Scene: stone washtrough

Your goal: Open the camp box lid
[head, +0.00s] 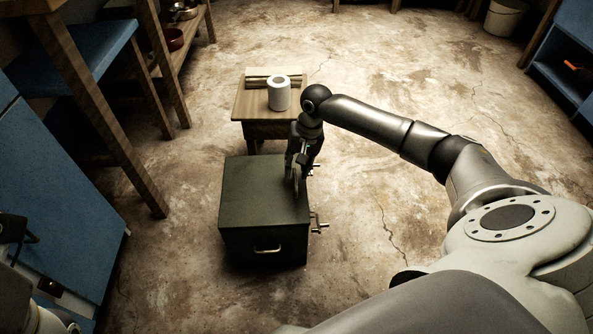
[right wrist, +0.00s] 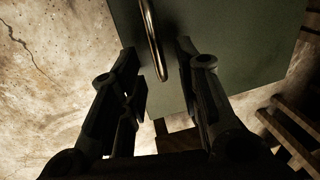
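The camp box (head: 262,243) is a dark green box on the stone floor in the middle of the head view, with its lid (head: 255,190) closed flat. A metal handle shows on its front face, and metal fittings (head: 319,224) stick out on its right side. My right gripper (head: 296,172) points down at the lid's right edge. In the right wrist view its two fingers (right wrist: 158,58) are spread, with a curved metal bar (right wrist: 153,35) between them; gaps show on both sides. Dark parts at the lower left of the head view may be my left arm; its fingers cannot be made out.
Blue cabinets (head: 55,190) and a blue-topped bench (head: 92,50) line the left. The floor (head: 170,265) around the box is clear.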

